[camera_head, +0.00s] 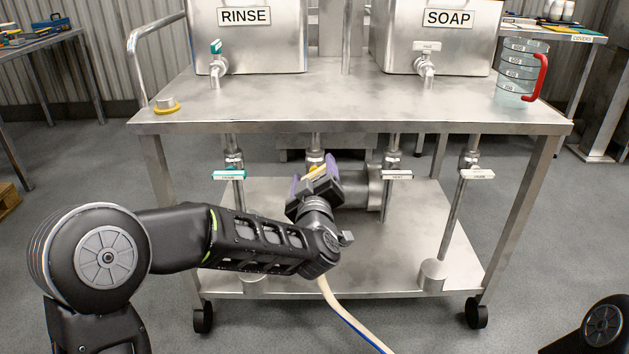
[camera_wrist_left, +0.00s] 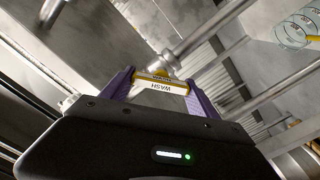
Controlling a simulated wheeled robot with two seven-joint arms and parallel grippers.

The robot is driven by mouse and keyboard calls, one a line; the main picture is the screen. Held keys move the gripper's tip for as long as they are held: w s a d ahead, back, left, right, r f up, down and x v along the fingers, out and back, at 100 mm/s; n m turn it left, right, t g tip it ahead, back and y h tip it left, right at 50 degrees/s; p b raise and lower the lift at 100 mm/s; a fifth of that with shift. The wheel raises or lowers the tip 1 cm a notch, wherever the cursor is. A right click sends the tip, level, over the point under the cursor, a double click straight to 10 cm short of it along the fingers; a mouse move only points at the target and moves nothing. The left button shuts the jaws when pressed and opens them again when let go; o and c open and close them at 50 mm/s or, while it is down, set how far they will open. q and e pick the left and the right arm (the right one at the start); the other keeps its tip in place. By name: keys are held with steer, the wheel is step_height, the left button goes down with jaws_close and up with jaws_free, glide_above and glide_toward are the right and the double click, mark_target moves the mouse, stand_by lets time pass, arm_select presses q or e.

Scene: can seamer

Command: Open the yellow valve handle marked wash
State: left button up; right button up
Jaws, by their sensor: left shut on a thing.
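The yellow valve handle (camera_wrist_left: 158,84) marked WASH sits between the purple fingertips of my left gripper in the left wrist view, with its white label facing the camera. In the head view the handle (camera_head: 318,172) shows only as a small yellow strip under the cart top, mostly hidden by the gripper. The strip looks tilted there, but its exact angle to the pipe is hard to tell. My left gripper (camera_head: 314,182) is shut on the handle; it also shows in the left wrist view (camera_wrist_left: 160,90). My right gripper is out of view.
A teal handle (camera_head: 229,175) hangs left of my gripper, and white handles (camera_head: 397,175) and (camera_head: 477,174) hang to the right. The steel cart top (camera_head: 345,105) is above, bearing RINSE and SOAP tanks and a measuring jug (camera_head: 522,72). A hose (camera_head: 345,318) hangs below.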

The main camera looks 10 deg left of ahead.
mark_target(314, 175)
arm_select(q)
steer(key=shift+f+n+b, duration=0.1)
steer(key=shift+n+b, duration=0.4)
steer(key=shift+n, duration=0.4)
steer(key=o, duration=1.4)
steer(key=shift+c, duration=0.2)
steer(key=p+v, duration=0.2)
steer(key=v, duration=0.4)
steer(key=shift+s+d, duration=0.1)
steer(key=shift+s, duration=0.2)
steer(key=shift+s+d, duration=0.1)
steer(key=shift+s, duration=0.45)
steer(key=shift+c, duration=0.2)
